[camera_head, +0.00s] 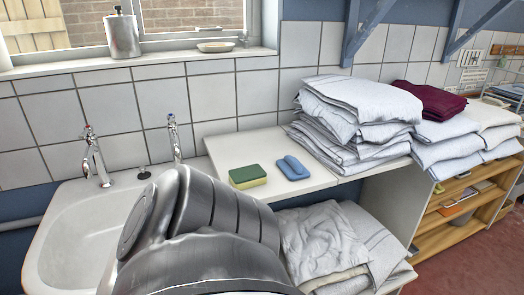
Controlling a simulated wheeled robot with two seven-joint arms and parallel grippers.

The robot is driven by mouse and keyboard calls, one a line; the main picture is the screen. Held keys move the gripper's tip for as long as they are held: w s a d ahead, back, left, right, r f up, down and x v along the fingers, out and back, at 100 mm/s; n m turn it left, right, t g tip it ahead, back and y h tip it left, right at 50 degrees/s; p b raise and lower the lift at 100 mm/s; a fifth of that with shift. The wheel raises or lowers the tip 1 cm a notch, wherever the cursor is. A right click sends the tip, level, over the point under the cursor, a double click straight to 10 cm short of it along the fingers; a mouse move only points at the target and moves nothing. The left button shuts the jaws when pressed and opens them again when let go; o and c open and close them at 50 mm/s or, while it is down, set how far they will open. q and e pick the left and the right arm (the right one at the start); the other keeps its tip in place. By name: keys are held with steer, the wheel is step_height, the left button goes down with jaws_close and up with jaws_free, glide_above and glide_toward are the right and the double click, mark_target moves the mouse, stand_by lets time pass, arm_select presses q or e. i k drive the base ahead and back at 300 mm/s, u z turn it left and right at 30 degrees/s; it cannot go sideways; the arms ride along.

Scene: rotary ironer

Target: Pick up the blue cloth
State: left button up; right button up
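The blue cloth (292,167) lies folded on the white counter (220,152), to the right of the sink. It is small and flat, with nothing on top of it. A green and yellow sponge (248,176) lies just left of it, apart from it. A large silver arm link of mine fills the lower middle of the head view, in front of the counter and sink. Neither of my grippers shows in this view.
A white sink (62,232) with two taps is at the left. Stacked pale linens (350,118) with a maroon cloth (428,101) stand right of the blue cloth. More linens (330,240) lie on a lower surface. Wooden shelves (465,205) are at the far right. A windowsill is behind.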

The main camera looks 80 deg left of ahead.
mark_target(294, 169)
steer(key=u, duration=1.55)
